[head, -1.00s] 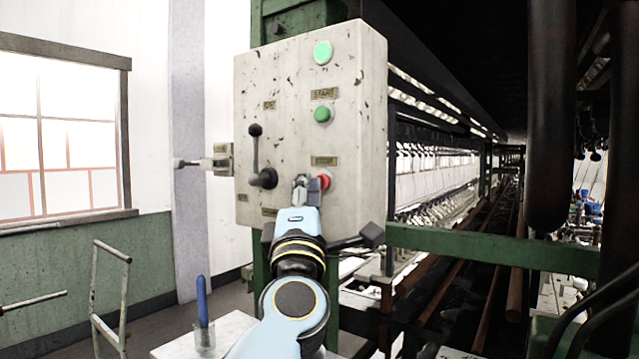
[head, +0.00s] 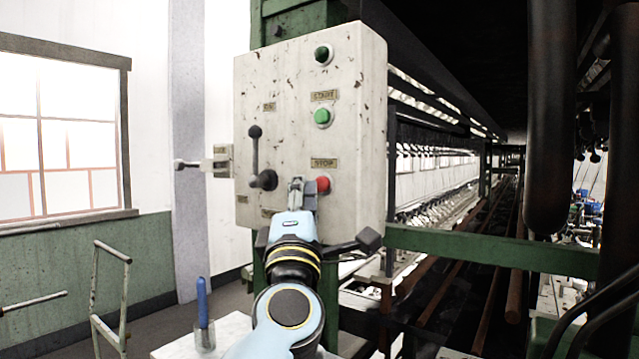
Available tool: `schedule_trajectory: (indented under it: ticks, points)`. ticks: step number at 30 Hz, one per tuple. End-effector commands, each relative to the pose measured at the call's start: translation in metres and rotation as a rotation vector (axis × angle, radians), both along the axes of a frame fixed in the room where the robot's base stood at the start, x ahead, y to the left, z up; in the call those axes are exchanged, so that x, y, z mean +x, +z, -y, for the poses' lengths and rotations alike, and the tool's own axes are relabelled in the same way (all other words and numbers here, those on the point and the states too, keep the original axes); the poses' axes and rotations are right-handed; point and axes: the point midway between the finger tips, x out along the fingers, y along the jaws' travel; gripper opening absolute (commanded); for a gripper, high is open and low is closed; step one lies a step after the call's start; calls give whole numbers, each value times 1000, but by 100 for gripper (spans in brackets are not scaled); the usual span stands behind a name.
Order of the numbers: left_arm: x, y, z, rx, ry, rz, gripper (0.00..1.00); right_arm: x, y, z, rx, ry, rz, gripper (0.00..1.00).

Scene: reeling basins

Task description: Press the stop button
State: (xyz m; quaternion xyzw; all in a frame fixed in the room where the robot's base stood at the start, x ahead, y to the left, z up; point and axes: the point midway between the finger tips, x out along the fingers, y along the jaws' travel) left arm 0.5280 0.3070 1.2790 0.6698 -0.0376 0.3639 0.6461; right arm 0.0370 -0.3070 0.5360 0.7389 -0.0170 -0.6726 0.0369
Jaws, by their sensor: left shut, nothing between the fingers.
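The red stop button (head: 323,184) sits low on the right of the worn white control box (head: 346,140), under the STOP label (head: 323,163). My left gripper (head: 297,184) is shut and empty. In the picture its fingertips lie just left of the red button, between it and the black lever. The button's face is mostly uncovered; I cannot tell how far the tips are from the box. The green start button (head: 322,117) is above, under the START label. The top lamp (head: 323,54) is dark green and unlit. My right gripper is not in view.
A black-knobbed lever (head: 256,155) stands upright on the box, left of my gripper. A metal latch (head: 205,163) juts from the box's left side. A green beam (head: 490,250) runs right. A blue tool (head: 202,300) stands in a cup below left.

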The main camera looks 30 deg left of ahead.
Motion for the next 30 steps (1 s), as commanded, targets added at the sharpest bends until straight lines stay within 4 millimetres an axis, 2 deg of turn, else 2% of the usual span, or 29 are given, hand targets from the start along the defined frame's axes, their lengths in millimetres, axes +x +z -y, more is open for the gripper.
schedule_trajectory:
  ticks: [13,24,30]
  points:
    - [-7,0,-1,-1,-1,0,0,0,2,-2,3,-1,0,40]
    - [-42,0,-3,0,0,0,0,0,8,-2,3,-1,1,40]
    - [-53,0,-4,-1,-1,0,0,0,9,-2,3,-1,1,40]
